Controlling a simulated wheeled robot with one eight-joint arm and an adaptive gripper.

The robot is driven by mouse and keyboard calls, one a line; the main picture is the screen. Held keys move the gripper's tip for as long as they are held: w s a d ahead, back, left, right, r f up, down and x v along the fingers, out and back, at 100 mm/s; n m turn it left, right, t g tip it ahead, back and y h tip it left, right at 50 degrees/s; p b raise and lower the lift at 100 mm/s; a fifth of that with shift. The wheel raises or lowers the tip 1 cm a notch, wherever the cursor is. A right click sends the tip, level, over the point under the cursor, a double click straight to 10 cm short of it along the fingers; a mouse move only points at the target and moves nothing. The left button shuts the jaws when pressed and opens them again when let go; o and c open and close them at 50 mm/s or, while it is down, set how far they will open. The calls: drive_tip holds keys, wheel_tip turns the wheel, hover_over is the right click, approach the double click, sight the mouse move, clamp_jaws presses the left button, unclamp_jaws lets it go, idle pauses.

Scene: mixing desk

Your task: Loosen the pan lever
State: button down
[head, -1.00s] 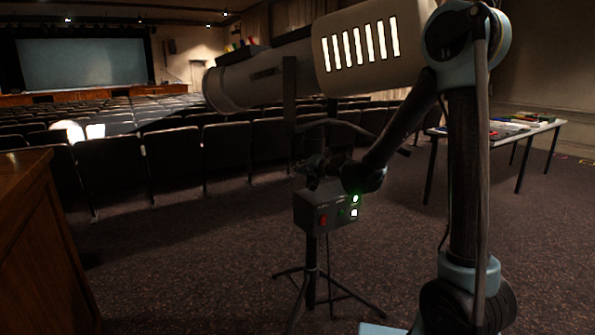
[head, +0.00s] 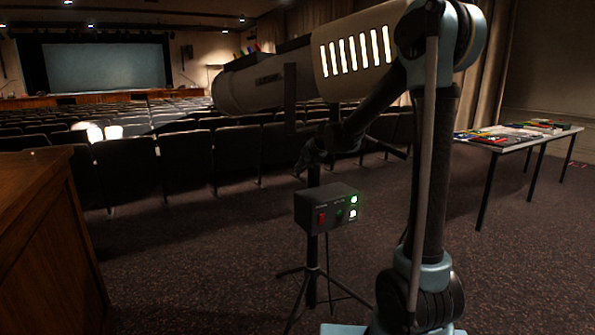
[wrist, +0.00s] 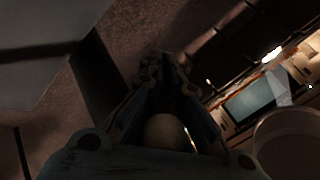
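A large pale followspot lamp (head: 262,90) with a slotted white rear housing sits on a dark yoke (head: 290,95) and stand (head: 312,258). A thin dark bar (head: 385,148) sticks out to the right below the lamp, behind my arm. It may be the pan lever, but I cannot tell surely. A round pale shape (wrist: 165,132) shows between the finger bases. Any grip is too dark to tell.
A control box (head: 328,208) with a red switch and lit green and white lights is fixed to the stand. Tripod legs (head: 300,290) spread below. A wooden desk (head: 45,240) is at left, seat rows (head: 180,160) behind, a table (head: 515,138) at right.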

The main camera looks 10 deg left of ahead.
drive_tip(key=shift+s+a+f+g+h, duration=0.15)
drive_tip(key=shift+s+g+h, duration=0.15)
drive_tip(key=shift+g, duration=0.3)
drive_tip(key=c, duration=1.9)
unclamp_jaws()
drive_tip(key=shift+o, duration=0.3)
